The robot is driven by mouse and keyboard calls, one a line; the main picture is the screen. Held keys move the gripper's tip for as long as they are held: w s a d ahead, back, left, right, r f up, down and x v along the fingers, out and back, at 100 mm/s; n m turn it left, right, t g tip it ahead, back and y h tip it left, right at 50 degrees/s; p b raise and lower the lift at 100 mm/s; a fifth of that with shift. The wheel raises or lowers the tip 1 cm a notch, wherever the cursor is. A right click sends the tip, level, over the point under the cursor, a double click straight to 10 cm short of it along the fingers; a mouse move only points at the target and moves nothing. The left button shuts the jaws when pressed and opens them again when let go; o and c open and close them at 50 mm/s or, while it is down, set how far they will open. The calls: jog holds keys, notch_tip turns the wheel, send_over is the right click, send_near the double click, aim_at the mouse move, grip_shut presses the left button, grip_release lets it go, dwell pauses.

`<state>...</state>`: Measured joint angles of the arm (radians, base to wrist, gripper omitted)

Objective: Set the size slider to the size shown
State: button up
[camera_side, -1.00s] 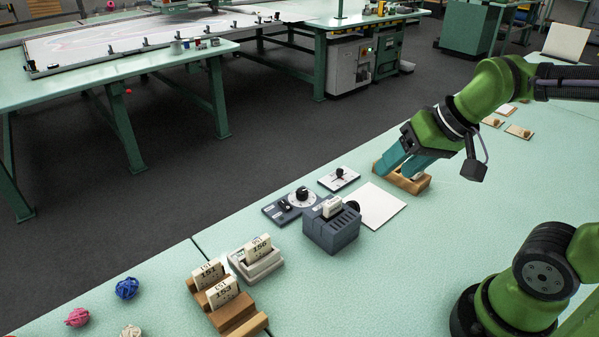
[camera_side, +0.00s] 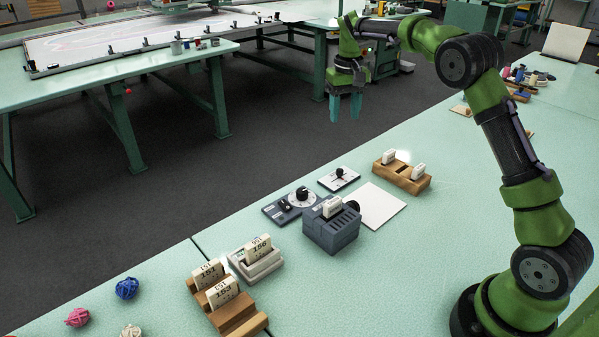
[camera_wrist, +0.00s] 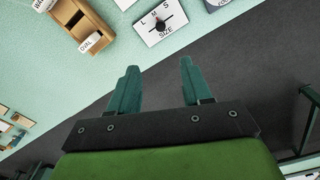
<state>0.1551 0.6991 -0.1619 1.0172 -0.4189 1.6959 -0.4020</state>
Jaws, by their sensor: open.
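The size slider (camera_side: 338,180) is a small white plate with a dark knob, lying near the table's far edge. In the wrist view the slider plate (camera_wrist: 160,36) is marked L, M, S and SIZE, and its black knob stands about the middle, by the M. My gripper (camera_side: 345,106) is open and empty, raised well above table height and showing against the dark floor past the edge. In the wrist view my gripper's fingers (camera_wrist: 160,66) are apart with nothing between them. A card reading 156 (camera_side: 258,248) stands in a pale holder; its upper mark is too small to read surely.
A wooden rack (camera_side: 403,180) with white tags stands right of the slider. A grey slotted box (camera_side: 331,232), a dial panel (camera_side: 284,212) and a white sheet (camera_side: 383,206) lie nearby. Wooden card holders (camera_side: 237,315) and yarn balls (camera_side: 127,288) are at front left.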

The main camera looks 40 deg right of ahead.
aim_at(340, 169)
jog(key=f, duration=1.7)
jog(key=shift+s+a, duration=0.15)
jog(key=shift+s, duration=0.05)
jog(key=shift+r, duration=0.1)
jog(key=shift+c, duration=0.3)
grip_shut()
